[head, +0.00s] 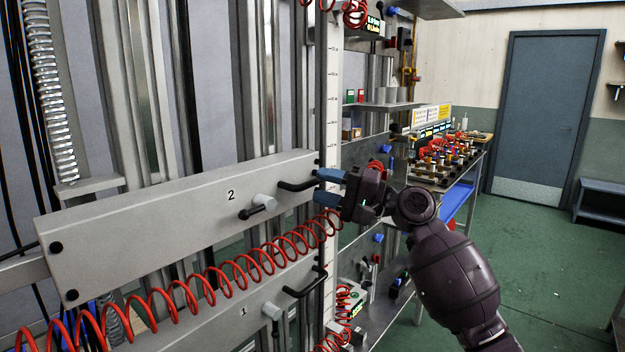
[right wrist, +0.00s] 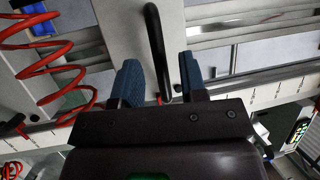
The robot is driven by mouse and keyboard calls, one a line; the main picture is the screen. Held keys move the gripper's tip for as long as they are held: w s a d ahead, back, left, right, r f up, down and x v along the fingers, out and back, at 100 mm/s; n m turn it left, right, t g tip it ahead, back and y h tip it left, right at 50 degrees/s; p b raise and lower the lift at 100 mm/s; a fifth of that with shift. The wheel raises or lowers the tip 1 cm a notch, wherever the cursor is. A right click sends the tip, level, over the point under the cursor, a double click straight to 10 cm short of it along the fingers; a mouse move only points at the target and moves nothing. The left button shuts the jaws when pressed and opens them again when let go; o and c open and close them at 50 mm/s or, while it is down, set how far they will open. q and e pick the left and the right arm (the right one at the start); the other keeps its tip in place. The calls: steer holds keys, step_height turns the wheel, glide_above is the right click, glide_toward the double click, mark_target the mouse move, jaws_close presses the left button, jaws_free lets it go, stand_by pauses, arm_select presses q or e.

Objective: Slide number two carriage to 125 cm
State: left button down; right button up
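The number two carriage (head: 180,215) is a long grey plate marked "2", slightly tilted in the head view. Its black bar handle (head: 297,186) is at the right end; the handle also shows in the right wrist view (right wrist: 157,45). My right gripper (head: 325,186) is at this handle with its blue fingers apart. In the right wrist view the gripper (right wrist: 160,80) has one finger on each side of the handle, with gaps visible. A white scale strip (head: 332,110) with tick marks runs vertically behind the gripper; its numbers are too small to read. My left gripper is out of view.
A grey clamp knob (head: 263,202) with a black lever sits beside the "2". The number one carriage (head: 215,320) with its own handle (head: 307,283) is below. A red coiled hose (head: 240,268) hangs across between them. A bench with fittings (head: 445,160) stands at right.

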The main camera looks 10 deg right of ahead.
steer(key=shift+x, duration=1.45)
jaws_close()
